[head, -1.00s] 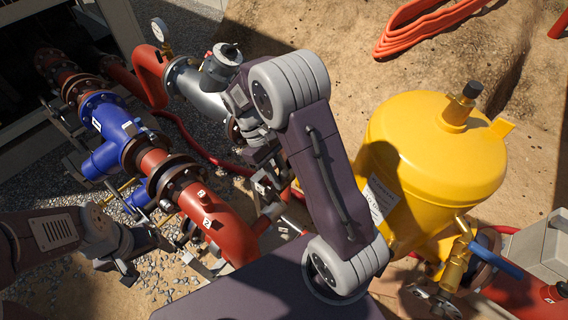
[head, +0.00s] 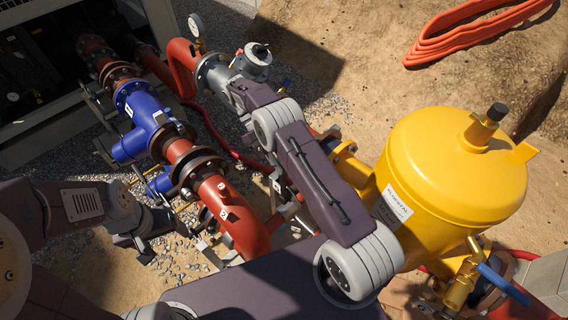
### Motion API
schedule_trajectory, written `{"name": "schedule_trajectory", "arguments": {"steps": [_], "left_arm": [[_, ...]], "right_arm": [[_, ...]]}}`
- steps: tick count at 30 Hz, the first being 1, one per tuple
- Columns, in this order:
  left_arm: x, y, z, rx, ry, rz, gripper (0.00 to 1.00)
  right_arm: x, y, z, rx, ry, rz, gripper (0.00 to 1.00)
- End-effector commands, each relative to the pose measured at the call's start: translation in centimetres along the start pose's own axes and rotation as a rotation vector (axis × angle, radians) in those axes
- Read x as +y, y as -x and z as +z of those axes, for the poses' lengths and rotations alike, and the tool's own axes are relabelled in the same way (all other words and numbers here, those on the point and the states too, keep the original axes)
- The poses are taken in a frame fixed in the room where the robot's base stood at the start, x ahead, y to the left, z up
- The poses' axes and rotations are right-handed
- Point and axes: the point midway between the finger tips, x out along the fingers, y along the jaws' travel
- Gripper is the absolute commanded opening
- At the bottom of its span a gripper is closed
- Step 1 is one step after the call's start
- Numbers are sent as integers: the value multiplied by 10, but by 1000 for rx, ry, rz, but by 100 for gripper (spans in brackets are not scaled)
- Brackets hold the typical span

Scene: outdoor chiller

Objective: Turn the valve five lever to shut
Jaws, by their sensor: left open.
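A blue lever (head: 503,285) sits on a brass valve (head: 461,284) below the yellow tank, at the lower right of the head view. It slopes down to the right. A thin yellow handle (head: 186,207) shows by the blue pipe fitting at left. No valve number is readable, so I cannot tell which lever is valve five. My left gripper (head: 150,247) is open and empty at the lower left, in front of the red pipe elbow and far from the blue lever.
The yellow tank (head: 450,175) stands at right. Red pipe (head: 240,225) and a blue pipe fitting (head: 142,125) run along the left, with a pressure gauge (head: 195,25) behind. An orange hose (head: 470,38) lies on open sand at the upper right.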

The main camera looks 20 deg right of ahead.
Motion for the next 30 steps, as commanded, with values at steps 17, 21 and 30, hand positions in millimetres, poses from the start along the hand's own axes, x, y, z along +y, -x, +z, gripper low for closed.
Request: {"name": "schedule_trajectory", "arguments": {"steps": [17, 21, 30], "left_arm": [[0, 0, 0, 0, 0, 0, 79], [0, 0, 0, 0, 0, 0, 79], [0, 0, 0, 0, 0, 0, 79]], "right_arm": [[0, 2, -1, -2, 1, 1, 41], [0, 2, 0, -4, 0, 1, 44], [0, 2, 0, -6, 0, 0, 44]]}}
